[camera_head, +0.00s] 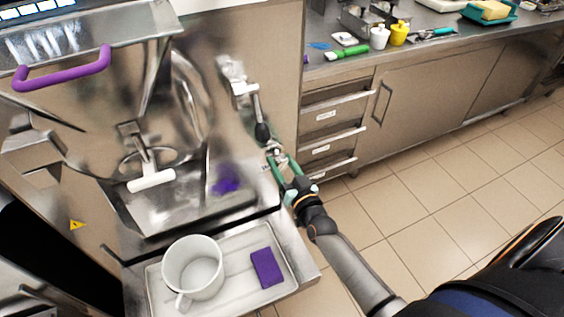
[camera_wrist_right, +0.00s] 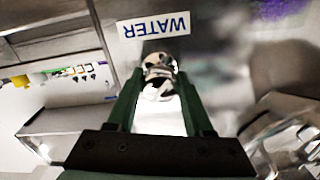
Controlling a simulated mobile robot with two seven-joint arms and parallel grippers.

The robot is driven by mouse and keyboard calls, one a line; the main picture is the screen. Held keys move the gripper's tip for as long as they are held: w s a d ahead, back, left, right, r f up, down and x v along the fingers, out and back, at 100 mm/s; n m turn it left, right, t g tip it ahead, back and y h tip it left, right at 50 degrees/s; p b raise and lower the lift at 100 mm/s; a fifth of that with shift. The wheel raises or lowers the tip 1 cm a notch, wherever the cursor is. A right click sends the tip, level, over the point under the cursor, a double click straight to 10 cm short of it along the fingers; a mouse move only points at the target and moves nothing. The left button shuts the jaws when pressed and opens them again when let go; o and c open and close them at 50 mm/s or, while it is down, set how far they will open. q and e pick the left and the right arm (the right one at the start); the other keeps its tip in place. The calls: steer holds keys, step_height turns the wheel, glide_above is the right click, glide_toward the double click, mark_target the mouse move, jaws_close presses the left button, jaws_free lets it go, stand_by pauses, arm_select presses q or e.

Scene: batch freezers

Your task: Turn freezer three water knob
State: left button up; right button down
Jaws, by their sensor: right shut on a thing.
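The water knob (camera_wrist_right: 158,75) is a small shiny metal knob under a label reading WATER (camera_wrist_right: 154,26) in the right wrist view. My right gripper (camera_wrist_right: 158,90) has its two green fingers on either side of the knob and is shut on it. In the head view my right gripper (camera_head: 277,161) reaches the right side of the freezer (camera_head: 172,200), below a hanging tap with a dark nozzle (camera_head: 262,131). The knob is small there and partly hidden by the fingers. My left gripper does not show.
A tray (camera_head: 232,296) at the freezer's front holds a white pitcher (camera_head: 193,268) and a purple sponge (camera_head: 267,267). A purple handle (camera_head: 62,70) is at upper left. A counter with drawers (camera_head: 328,117) stands behind right. The tiled floor (camera_head: 425,190) is clear.

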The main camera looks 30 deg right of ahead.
steer(key=m, duration=0.4)
steer(key=shift+m, duration=2.9)
steer(key=shift+c, duration=1.5)
jaws_free()
steer(key=shift+s+a, duration=0.1)
steer(key=s, duration=1.2)
steer(key=shift+s+a, duration=0.15)
steer(key=shift+a, duration=0.2)
